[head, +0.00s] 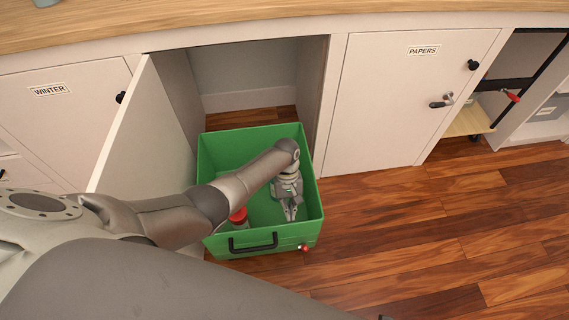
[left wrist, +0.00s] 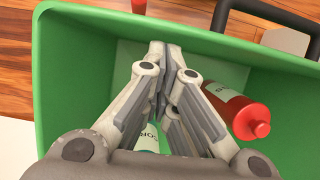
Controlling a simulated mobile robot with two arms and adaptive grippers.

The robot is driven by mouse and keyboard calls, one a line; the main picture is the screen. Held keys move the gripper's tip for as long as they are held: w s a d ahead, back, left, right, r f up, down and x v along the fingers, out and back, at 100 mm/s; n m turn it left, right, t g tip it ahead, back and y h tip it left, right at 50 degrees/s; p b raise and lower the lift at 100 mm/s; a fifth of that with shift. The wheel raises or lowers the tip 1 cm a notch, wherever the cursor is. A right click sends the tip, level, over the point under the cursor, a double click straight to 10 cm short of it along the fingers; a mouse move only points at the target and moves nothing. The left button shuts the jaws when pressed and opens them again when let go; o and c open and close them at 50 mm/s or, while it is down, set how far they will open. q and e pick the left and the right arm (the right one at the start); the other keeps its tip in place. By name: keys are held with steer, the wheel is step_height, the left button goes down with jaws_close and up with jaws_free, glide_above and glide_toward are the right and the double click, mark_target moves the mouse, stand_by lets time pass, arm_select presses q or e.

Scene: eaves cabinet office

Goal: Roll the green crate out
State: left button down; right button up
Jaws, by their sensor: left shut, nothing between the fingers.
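The green crate (head: 307,172) stands on the wood floor in front of an open cabinet bay, its back end at the opening. Its black handle (head: 253,243) is on the front wall and also shows in the left wrist view (left wrist: 268,14). My left gripper (head: 291,214) reaches down inside the crate, shut and empty, with its fingertips (left wrist: 168,48) together. A red bottle with a pale label (left wrist: 240,108) lies in the crate beside the fingers, apart from the handle. Its red part shows in the head view (head: 239,214). A green-white item (left wrist: 150,135) is partly hidden under the fingers. My right gripper is not in view.
The open cabinet door (head: 140,135) stands left of the crate. A closed door labelled PAPERS (head: 400,110) is on the right, and one labelled WINTER (head: 65,115) on the left. Floor at the right is clear.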

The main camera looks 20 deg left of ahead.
arm_select(q)
steer(key=v, duration=1)
steer(key=shift+r, duration=0.15)
